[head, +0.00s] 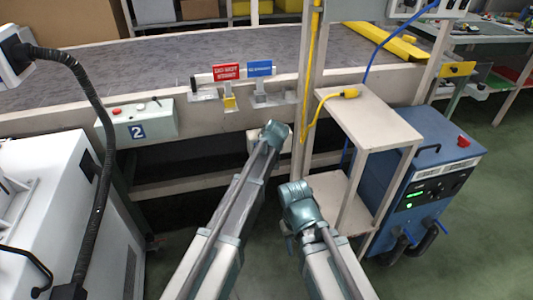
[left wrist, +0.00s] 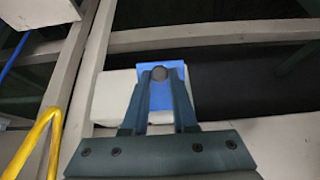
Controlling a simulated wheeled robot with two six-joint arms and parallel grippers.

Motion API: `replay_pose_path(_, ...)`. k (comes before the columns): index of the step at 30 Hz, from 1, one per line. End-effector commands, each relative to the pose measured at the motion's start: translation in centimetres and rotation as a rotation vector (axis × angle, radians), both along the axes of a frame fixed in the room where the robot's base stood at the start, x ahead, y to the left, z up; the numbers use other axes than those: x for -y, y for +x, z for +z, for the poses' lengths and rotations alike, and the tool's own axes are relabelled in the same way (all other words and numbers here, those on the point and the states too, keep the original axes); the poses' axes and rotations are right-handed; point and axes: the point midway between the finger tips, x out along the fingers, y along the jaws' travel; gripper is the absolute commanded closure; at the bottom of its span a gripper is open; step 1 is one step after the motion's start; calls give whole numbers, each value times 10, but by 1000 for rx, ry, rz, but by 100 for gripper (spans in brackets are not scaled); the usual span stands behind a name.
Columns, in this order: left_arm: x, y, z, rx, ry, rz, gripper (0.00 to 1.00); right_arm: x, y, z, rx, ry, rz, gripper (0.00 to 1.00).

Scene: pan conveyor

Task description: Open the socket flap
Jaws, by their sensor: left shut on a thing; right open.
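In the left wrist view, the blue socket flap (left wrist: 174,75) lies against the front of a pale socket box (left wrist: 114,97). My left gripper (left wrist: 158,80) is shut on the flap, its fingertips meeting at a dark round knob. In the head view, part of the socket box (head: 253,143) shows below the conveyor edge, behind the end of my left arm. That arm hides the flap and the left fingertips there. My right gripper (head: 289,228) is low in the middle of the head view, apart from the socket; it is open, with nothing seen in it.
A post with a yellow cable (head: 311,120) stands right of the socket. A pale shelf stand (head: 375,115) and a blue machine (head: 435,175) are further right.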

Motion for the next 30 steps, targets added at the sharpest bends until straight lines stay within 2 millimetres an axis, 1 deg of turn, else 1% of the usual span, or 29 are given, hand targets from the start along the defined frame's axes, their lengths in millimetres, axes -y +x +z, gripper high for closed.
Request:
replay_pose_path(8, 0, 0, 0, -1, 0, 0, 100, 0, 0, 0, 0, 0, 0, 50)
replay_pose_path(9, 0, 0, 0, -1, 0, 0, 72, 0, 0, 0, 0, 0, 0, 50)
replay_pose_path(11, 0, 0, 0, 0, 0, 0, 61, 0, 0, 0, 0, 0, 0, 50)
replay_pose_path(12, 0, 0, 0, 0, 0, 0, 54, 0, 0, 0, 0, 0, 0, 50)
replay_pose_path(14, 0, 0, 0, 0, 0, 0, 44, 0, 0, 0, 0, 0, 0, 50)
replay_pose_path(23, 0, 0, 0, 1, 0, 0, 44, 0, 0, 0, 0, 0, 0, 50)
replay_pose_path(26, 0, -1, 3, 1, 0, 0, 44, 0, 0, 3, 0, 0, 0, 50)
replay_pose_path(30, 2, -5, 11, 1, 1, -1, 44, 0, 0, 11, 0, 1, 0, 50)
